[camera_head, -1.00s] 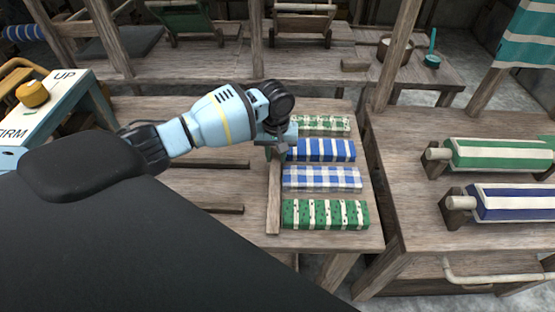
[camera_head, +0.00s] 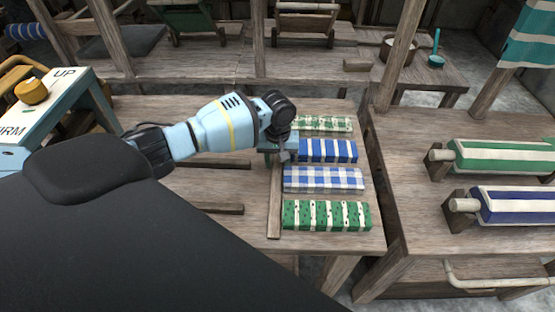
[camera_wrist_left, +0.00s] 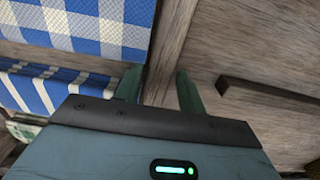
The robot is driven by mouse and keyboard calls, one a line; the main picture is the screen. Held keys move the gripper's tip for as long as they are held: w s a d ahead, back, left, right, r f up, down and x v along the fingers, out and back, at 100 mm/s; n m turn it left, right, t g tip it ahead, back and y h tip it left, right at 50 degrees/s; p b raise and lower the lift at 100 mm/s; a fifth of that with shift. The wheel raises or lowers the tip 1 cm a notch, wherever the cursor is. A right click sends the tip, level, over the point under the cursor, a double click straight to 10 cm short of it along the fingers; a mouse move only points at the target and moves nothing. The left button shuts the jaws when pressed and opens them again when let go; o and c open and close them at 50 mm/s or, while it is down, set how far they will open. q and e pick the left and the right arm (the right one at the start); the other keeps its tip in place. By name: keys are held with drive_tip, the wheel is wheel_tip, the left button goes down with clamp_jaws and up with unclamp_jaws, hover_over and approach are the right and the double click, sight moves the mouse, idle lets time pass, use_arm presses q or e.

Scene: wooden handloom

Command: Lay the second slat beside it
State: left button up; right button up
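A long wooden slat (camera_head: 275,205) runs front to back along the left ends of the folded cloths on the table. My left gripper (camera_head: 279,158) is at its far end. Another dark slat (camera_head: 215,208) lies crosswise on the table to the left; a slat also shows at the right in the left wrist view (camera_wrist_left: 270,97). My right gripper is not in view.
Several folded cloths lie in a column right of the slat: green-white (camera_head: 326,215), blue check (camera_head: 323,179), blue stripe (camera_head: 328,150) and pale green (camera_head: 323,124). A right-hand table (camera_head: 420,190) holds green and blue cloth rolls. Bare tabletop lies left of the slat.

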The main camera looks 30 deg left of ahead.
sight(278, 165)
use_arm(q)
drive_tip(key=shift+o, duration=0.7)
drive_tip(key=shift+r, duration=0.2)
wheel_tip(278, 165, up, 12)
drive_tip(key=p, duration=0.1)
drive_tip(key=shift+p, duration=0.4)
drive_tip(key=shift+o, duration=0.5)
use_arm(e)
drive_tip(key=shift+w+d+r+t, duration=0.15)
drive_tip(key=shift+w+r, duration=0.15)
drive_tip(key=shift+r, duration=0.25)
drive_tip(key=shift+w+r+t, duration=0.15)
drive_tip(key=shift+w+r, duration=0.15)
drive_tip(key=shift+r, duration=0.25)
